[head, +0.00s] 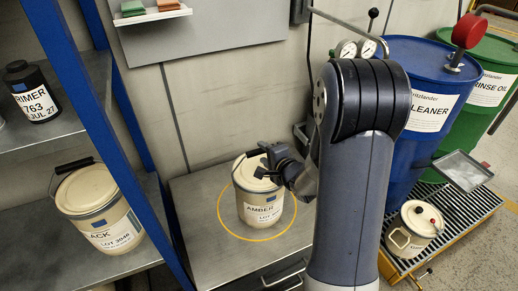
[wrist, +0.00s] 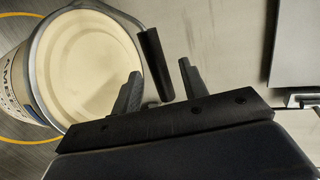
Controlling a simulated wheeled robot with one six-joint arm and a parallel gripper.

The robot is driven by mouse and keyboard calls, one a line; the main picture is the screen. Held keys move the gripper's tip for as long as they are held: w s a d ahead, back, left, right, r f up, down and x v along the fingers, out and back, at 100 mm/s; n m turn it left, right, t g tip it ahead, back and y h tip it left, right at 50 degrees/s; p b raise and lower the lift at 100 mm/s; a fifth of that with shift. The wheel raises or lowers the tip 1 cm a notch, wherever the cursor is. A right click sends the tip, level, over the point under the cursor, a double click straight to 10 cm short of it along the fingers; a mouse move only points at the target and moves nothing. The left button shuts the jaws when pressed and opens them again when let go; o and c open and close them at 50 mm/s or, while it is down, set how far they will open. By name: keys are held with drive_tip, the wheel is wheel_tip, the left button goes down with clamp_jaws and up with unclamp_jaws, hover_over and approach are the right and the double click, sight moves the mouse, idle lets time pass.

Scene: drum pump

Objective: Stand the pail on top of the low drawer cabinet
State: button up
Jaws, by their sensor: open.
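The cream pail labelled AMBER (head: 262,208) stands upright on top of the low drawer cabinet (head: 205,230), inside a yellow ring (head: 226,222) marked there. In the wrist view the pail's pale lid (wrist: 88,70) fills the left side. My gripper (head: 268,165) is at the pail's upper right edge. In the wrist view my gripper (wrist: 158,78) is open, with the pail's black handle grip (wrist: 153,62) between its two fingers. The fingers appear apart from the grip. My arm hides part of the cabinet's right side.
A blue-posted shelf (head: 75,75) at the left holds a second pail (head: 100,210) and a black bottle (head: 32,92). Blue (head: 410,85) and green (head: 490,85) drums and another pail (head: 414,228) are at the right. The wall is close behind the cabinet.

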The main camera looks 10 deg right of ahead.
drive_tip(key=v, duration=0.7)
drive_tip(key=shift+p, duration=0.45)
drive_tip(key=shift+s, duration=0.1)
